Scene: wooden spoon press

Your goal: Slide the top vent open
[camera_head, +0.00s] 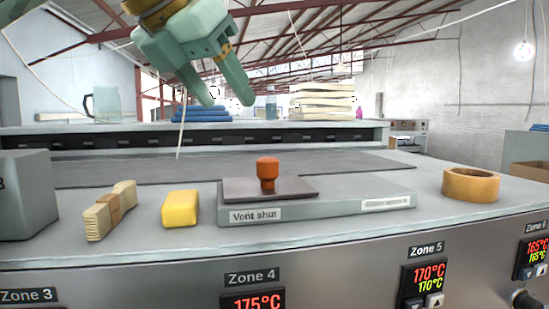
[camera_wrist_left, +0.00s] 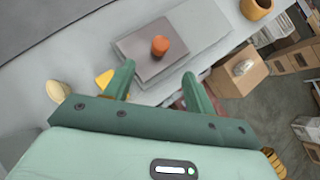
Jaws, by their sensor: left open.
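The top vent is a flat grey box (camera_head: 340,207) on the press top, labelled "Vent shut" at its front left. A darker sliding plate (camera_head: 235,190) lies over its left part, with an upright orange knob (camera_head: 267,172) on it. My left gripper (camera_head: 228,98) is open and empty, above and behind the knob in the head view. In the left wrist view the plate (camera_wrist_left: 140,42) and knob (camera_wrist_left: 160,46) show beyond the two spread fingers (camera_wrist_left: 156,80), apart from them. My right gripper is in neither view.
Left of the vent are a yellow block (camera_head: 180,208), a brush (camera_head: 110,210) and a grey box (camera_head: 28,195). A tape roll (camera_head: 470,184) lies to the right. Zone displays (camera_head: 424,281) line the front panel. The space above the vent is clear.

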